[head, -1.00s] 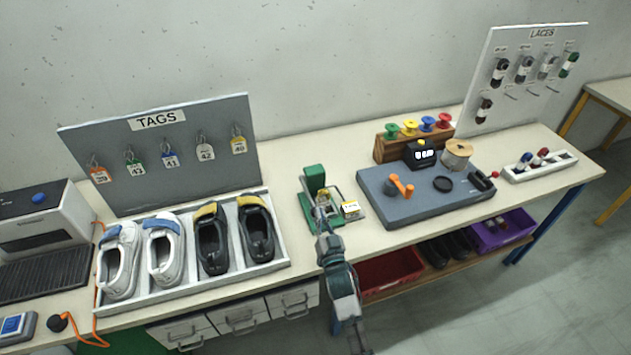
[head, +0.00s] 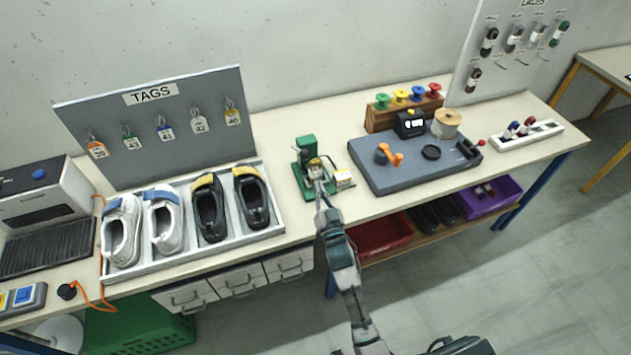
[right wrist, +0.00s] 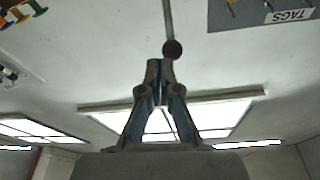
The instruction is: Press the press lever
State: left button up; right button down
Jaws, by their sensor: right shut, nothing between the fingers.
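The small green press (head: 307,146) stands on the table between the shoe tray and the grey board. My right gripper (head: 318,186) is shut and empty, at the front of the press, and hides part of it. In the right wrist view my right gripper (right wrist: 160,82) has its fingers together. The press lever (right wrist: 172,49), a thin rod with a dark ball knob, shows just beyond the fingertips there. I cannot tell whether the fingers touch the knob. In the head view the lever cannot be made out behind the gripper. My left gripper is not in view.
The shoe tray (head: 195,238) is to the left. The grey board (head: 412,178) with an orange crank is to the right. A tag board (head: 155,125) stands behind the shoes.

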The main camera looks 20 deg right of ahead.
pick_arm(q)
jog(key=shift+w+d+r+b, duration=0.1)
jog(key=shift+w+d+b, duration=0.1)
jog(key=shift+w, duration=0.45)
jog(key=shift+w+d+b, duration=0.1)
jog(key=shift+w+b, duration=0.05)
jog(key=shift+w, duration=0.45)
pick_arm(e)
jog(key=s+f, duration=0.3)
jog(key=s, duration=0.2)
jog(key=shift+s, duration=0.2)
jog(key=shift+a, duration=0.1)
